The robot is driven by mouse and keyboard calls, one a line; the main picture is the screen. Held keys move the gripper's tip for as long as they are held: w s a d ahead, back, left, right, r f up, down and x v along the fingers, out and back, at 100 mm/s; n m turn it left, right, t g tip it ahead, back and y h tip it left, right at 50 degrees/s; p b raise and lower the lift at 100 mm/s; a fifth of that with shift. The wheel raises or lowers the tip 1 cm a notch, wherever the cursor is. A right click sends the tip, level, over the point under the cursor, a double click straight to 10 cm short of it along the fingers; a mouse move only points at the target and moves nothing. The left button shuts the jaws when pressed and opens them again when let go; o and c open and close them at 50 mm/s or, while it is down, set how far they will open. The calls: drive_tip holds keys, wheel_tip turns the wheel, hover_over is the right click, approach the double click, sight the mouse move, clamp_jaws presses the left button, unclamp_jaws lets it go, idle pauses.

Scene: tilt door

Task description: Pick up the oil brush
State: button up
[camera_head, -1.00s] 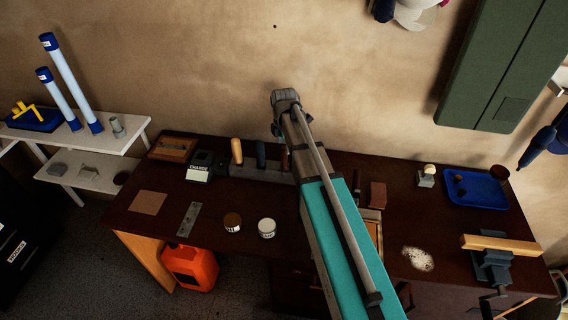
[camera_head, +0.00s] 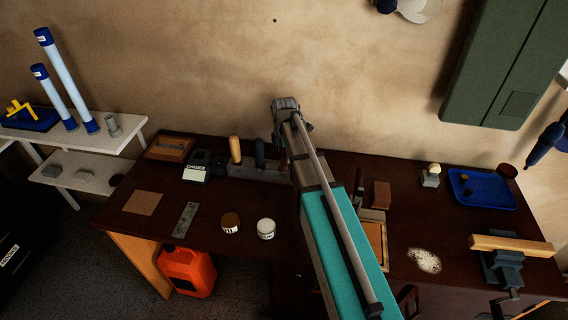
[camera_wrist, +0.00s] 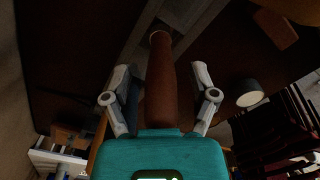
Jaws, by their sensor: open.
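A reddish-brown handle (camera_wrist: 162,80) stands between the spread fingers of my gripper (camera_wrist: 159,78) in the wrist view. It is likely the oil brush, but no bristles show. Its far end meets a grey holder (camera_wrist: 180,12). My gripper is open, with a gap on both sides of the handle. In the head view, part of a brown handle (camera_head: 283,160) shows at the rack (camera_head: 242,171), just left of my arm. My arm hides the rest and the gripper there.
The rack also holds a tan handle (camera_head: 235,149) and a dark blue handle (camera_head: 260,153). Two small tins, brown (camera_head: 230,223) and white (camera_head: 266,229), stand in front on the dark bench (camera_head: 170,180). A blue tray (camera_head: 485,190) and a vise (camera_head: 503,265) are at right.

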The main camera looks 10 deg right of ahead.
idle(0.4)
clamp_jaws()
